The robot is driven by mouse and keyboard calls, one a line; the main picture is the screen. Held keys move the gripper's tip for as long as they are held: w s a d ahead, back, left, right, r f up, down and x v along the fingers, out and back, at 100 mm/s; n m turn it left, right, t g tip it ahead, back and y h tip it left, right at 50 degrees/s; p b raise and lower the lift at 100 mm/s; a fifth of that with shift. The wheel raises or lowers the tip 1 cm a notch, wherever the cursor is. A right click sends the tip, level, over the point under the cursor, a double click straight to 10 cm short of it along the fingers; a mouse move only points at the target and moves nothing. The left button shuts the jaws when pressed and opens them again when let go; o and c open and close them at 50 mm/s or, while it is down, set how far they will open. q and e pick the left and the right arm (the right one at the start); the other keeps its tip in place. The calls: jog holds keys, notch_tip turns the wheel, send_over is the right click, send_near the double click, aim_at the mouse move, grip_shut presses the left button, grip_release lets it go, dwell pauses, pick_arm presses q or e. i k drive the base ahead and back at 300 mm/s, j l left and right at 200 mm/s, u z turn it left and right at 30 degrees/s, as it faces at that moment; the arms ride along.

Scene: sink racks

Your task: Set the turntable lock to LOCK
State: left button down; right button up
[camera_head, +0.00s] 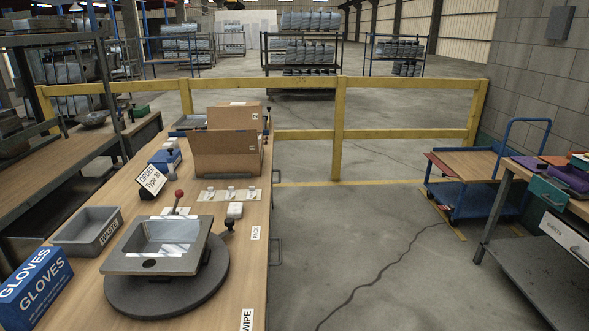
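The turntable (125,300) is a dark round disc on the wooden bench at the lower left. A grey sink (125,263) with a bright basin lies on it and covers most of its top. Just behind the sink stands a lever with a red ball knob (179,194). A small black knob (229,226) stands at the right rear of the turntable. No LOCK marking is readable, so I cannot tell which of these is the lock or how it is set. Neither of my grippers is in view.
On the bench (250,285) are a glove box (38,288), a grey waste bin (97,232), an order sign (151,181), a white strip (229,195) with small parts and a cardboard box (226,165). A yellow rail (338,110) crosses behind. Open floor lies right of the bench.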

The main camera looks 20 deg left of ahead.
aim_at(179, 194)
jog(key=u, duration=1.45)
jog(key=i+l+u, duration=0.1)
jog(key=l+u, duration=0.1)
jog(key=l, duration=0.2)
jog(key=i, duration=0.05)
